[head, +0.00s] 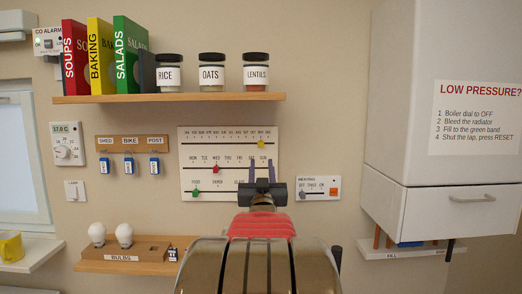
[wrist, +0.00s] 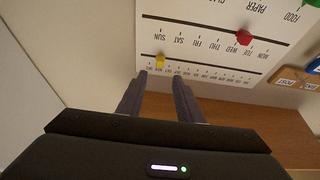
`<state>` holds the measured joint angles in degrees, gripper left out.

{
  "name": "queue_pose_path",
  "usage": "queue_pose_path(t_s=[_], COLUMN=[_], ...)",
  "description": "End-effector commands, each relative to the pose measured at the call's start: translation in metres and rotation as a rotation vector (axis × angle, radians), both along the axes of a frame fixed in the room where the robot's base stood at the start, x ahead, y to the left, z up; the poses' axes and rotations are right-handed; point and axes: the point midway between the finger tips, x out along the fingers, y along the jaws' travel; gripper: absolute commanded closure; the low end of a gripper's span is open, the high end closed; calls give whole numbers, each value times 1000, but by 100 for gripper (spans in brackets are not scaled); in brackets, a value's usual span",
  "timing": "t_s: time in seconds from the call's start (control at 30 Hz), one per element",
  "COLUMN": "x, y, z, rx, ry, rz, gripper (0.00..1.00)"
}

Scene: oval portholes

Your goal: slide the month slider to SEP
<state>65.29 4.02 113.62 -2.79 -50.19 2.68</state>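The month slider is a yellow knob (head: 261,143) on the top track of a white wall board (head: 225,133). It sits in the right part of the month row, towards DEC; the exact month is too small to read. The wrist view shows the board upside down, with the yellow knob (wrist: 160,59) just beyond my fingertips. My gripper (head: 261,164) is in front of the board's lower right part, below the yellow knob in the picture. Its two dark fingers (wrist: 157,76) are apart with nothing between them. They do not appear to touch the knob.
A red day knob (head: 216,169) is near WED and a green knob (head: 195,192) is at FOOD. A wooden shelf (head: 170,98) with books and jars is above the board. A heating panel (head: 318,188) is to the right, key hooks (head: 131,143) to the left.

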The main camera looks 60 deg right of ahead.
Motion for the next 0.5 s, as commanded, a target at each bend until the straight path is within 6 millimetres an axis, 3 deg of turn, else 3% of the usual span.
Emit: queue_pose_path(t_s=[0.5], x=[27], y=[-54], z=[24], rx=[0], ry=[0], rz=[-1], gripper=[67])
